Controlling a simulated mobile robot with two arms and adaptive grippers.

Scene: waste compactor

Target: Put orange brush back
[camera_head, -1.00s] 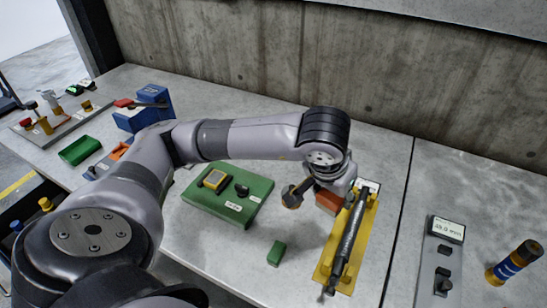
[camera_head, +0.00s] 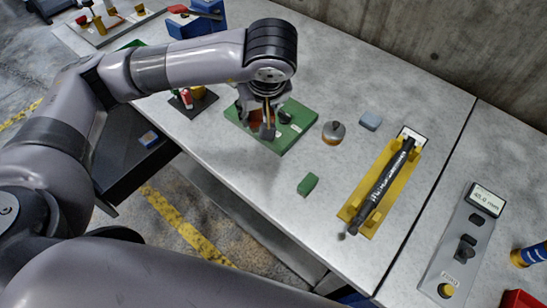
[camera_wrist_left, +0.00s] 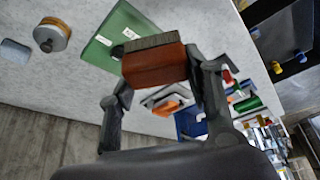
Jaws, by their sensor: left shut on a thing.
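The orange brush (camera_wrist_left: 155,67) shows large in the left wrist view, with an orange-brown block and a grey bristle strip. My left gripper (camera_head: 262,118) is shut on it, one finger at each end in the left wrist view. In the head view the brush (camera_head: 256,115) is mostly hidden by the gripper, above the green board (camera_head: 287,137). The board also shows behind the brush in the left wrist view (camera_wrist_left: 120,22). I cannot tell how high the brush is above it. My right gripper is not in view.
Right of the board are a round grey-and-orange piece (camera_head: 333,132), a blue-grey block (camera_head: 370,121), a green block (camera_head: 308,184) and a yellow holder (camera_head: 352,205) with a black rod. A gauge plate (camera_head: 456,250) lies farther right. The bench middle is largely clear.

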